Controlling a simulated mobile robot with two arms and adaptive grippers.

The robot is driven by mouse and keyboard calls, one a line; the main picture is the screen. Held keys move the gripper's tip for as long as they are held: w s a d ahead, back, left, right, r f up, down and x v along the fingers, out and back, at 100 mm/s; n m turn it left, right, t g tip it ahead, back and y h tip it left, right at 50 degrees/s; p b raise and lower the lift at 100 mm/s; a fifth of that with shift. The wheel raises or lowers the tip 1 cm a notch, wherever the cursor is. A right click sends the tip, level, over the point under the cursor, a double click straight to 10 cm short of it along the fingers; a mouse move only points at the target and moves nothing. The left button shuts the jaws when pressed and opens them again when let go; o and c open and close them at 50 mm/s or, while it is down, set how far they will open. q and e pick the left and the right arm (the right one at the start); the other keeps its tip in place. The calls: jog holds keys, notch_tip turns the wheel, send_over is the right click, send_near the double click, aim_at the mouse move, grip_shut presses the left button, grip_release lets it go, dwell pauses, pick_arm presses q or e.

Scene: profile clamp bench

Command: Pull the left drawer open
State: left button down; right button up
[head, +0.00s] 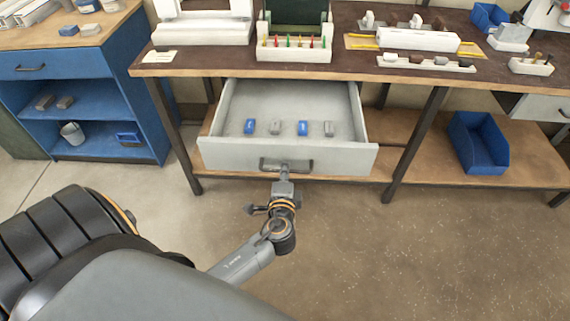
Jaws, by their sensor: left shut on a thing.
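The left drawer (221,158) is a light grey box under the workbench, and it stands pulled well out from the bench. Inside it lie small blue and grey blocks in a row. Its dark bar handle (299,165) is on the middle of the front panel. My left gripper (284,172) is at the handle's middle, shut on it, with the arm coming up from below. The fingertips are small in the picture and partly merge with the handle. My right gripper is not in view.
The workbench top (350,70) carries trays and fixtures. A blue bin (478,143) stands on the lower shelf at right. A blue cabinet (85,85) stands at left. A dark table leg (415,145) is right of the drawer. The floor in front is clear.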

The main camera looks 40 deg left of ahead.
pick_arm(q)
jog(key=c, duration=1.4)
grip_release()
jog(key=shift+r, duration=0.1)
jog(key=v, duration=1.2)
jog(key=s+d+f+g+h, duration=0.2)
jog(key=s+f+g+h, duration=0.15)
jog(key=f, duration=1.05)
jog(key=s+d+f+g+h, duration=0.1)
jog(key=s+f+g+h, duration=0.2)
jog(key=f, duration=1.1)
jog(key=s+f+n+g, duration=0.2)
jog(key=s+f, duration=0.3)
jog(key=s, duration=0.3)
jog(key=s+a+f+n+g+h+p, duration=0.1)
jog(key=s+f+n, duration=0.3)
jog(key=s+f, duration=0.2)
jog(key=s+f+n+g, duration=0.2)
jog(key=s+f, duration=0.4)
jog(key=s, duration=0.5)
jog(key=shift+a+n+g+h, duration=0.3)
jog(key=shift+n+g+h, duration=0.05)
jog(key=shift+n, duration=0.25)
